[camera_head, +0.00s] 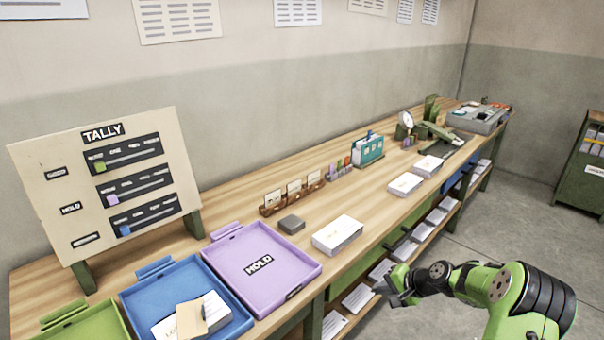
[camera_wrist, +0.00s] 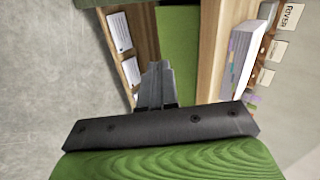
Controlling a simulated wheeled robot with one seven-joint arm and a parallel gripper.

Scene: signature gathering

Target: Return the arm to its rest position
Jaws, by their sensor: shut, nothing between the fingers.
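My green and black arm comes in from the lower right in the head view. My gripper (camera_head: 396,290) is in front of the workbench's front edge, low beside the shelf of papers. In the wrist view my gripper (camera_wrist: 157,68) has its fingers together with nothing between them. The fingers point toward the bench (camera_wrist: 211,62), seen turned sideways. I see no contact between the gripper and the bench in the wrist view.
The wooden bench (camera_head: 345,208) carries a purple tray (camera_head: 292,254), a blue tray (camera_head: 158,288), a green tray (camera_head: 98,322), white paper stacks (camera_head: 338,233) and a tally board (camera_head: 40,190). A green cabinet (camera_head: 580,190) stands at right. Grey floor (camera_head: 497,215) is clear between them.

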